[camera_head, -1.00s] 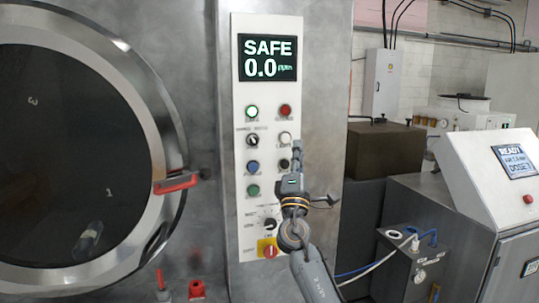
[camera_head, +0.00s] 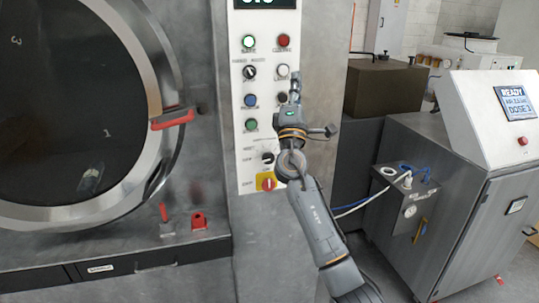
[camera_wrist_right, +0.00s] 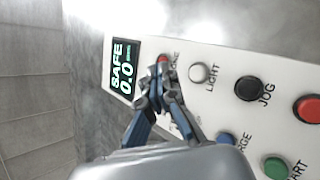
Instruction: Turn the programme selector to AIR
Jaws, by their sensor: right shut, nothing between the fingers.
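On the white control panel (camera_head: 246,175) are two black knobs. The upper knob (camera_head: 250,72) sits below the green lamp. The lower knob (camera_head: 267,157) has several small labels around it, too small to read, and is the likelier programme selector. My right gripper (camera_head: 295,86) is shut and empty, in front of the panel's right side, above and right of the lower knob. In the wrist view the right gripper (camera_wrist_right: 163,73) points at the upper panel and hides part of it; neither knob is clear there. My left gripper is not in view.
The panel has a red-yellow switch (camera_head: 267,182), a white LIGHT button (camera_wrist_right: 200,73), a black JOG button (camera_wrist_right: 249,88) and a SAFE display (camera_wrist_right: 122,75). A round door with a red handle (camera_head: 172,118) stands left. A dosing cabinet (camera_head: 450,200) stands right.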

